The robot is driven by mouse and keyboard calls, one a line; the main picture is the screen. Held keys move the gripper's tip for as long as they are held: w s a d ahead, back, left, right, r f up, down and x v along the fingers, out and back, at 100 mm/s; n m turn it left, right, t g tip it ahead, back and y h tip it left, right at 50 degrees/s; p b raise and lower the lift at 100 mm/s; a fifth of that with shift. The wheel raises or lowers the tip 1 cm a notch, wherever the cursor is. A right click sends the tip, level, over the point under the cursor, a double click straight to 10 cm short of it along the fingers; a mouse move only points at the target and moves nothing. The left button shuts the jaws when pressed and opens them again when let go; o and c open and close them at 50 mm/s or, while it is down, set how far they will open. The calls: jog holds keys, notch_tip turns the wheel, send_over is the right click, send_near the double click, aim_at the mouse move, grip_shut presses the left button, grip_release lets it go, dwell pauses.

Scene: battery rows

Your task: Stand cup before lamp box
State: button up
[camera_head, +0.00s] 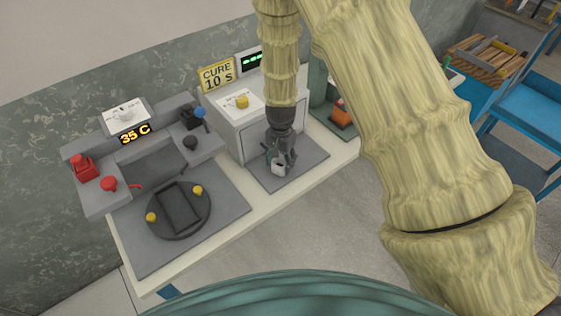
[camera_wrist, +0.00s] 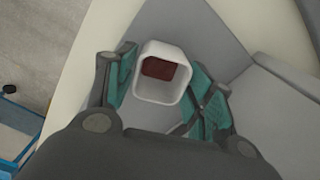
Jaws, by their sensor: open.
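The cup (camera_wrist: 162,91) is small and white with a squarish rim and something dark red-brown inside. In the wrist view it stands between the two teal-padded fingers of my gripper (camera_wrist: 160,95), with a gap visible on the right side; contact on the left is hard to judge. In the head view the cup (camera_head: 278,169) is on the grey mat in front of the lamp box, and my gripper (camera_head: 280,158) is down around it, jaws open. The lamp box (camera_head: 266,120) is a pale box with a yellow knob and a "CURE 10 S" sign on top.
A grey mat (camera_head: 310,160) lies before the lamp box. To the left stands a grey machine (camera_head: 85,200) reading 35 C, with red and blue knobs and a round dark plate (camera_head: 178,232). A green frame with an orange item (camera_head: 342,116) is at right. The bench's front edge is close.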

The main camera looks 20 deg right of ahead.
notch_tip(320, 180, up, 12)
jog(key=b, duration=0.3)
jog(key=shift+f, duration=0.15)
dwell(0.4)
jog(key=shift+s+f, duration=0.1)
